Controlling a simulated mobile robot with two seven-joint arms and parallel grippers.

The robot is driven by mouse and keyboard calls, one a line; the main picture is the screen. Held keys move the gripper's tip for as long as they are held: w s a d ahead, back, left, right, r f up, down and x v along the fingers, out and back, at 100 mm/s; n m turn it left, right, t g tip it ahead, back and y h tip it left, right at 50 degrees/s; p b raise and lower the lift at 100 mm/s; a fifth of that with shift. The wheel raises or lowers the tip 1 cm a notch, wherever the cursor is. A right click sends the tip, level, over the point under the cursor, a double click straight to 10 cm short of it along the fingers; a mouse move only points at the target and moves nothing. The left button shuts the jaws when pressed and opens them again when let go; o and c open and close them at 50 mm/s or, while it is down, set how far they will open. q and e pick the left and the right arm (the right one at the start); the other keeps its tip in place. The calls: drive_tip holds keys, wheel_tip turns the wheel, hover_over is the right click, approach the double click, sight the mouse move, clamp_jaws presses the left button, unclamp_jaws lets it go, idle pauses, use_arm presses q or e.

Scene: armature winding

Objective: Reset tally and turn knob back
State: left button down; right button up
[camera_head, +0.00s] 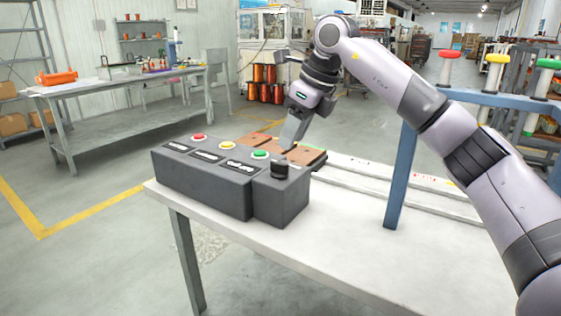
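A dark grey control box (210,190) stands on the near left end of the white table. Its top carries a red button (198,137), a yellow button (228,145) and a green button (260,155). Small black labelled panels lie in front of the buttons; their markings are too small to read. A black knob (279,168) stands on the box's right section. My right gripper (289,143) points down above and behind the knob, apart from it. Its fingers are seen edge-on, so their opening cannot be told. My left gripper is not in view.
A brown block (312,157) lies behind the box near pale rails (400,180). A blue frame post (401,180) rises at the right, with red, yellow and green spools (496,70) beyond. The white table's front (350,260) is clear.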

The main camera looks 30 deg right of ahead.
sight(280, 162)
drive_tip(key=b+x, duration=0.1)
drive_tip(key=x, duration=0.5)
drive_tip(key=shift+w+a+f, duration=0.1)
drive_tip(key=shift+a+f, duration=0.05)
drive_tip(key=shift+f, duration=0.15)
clamp_jaws()
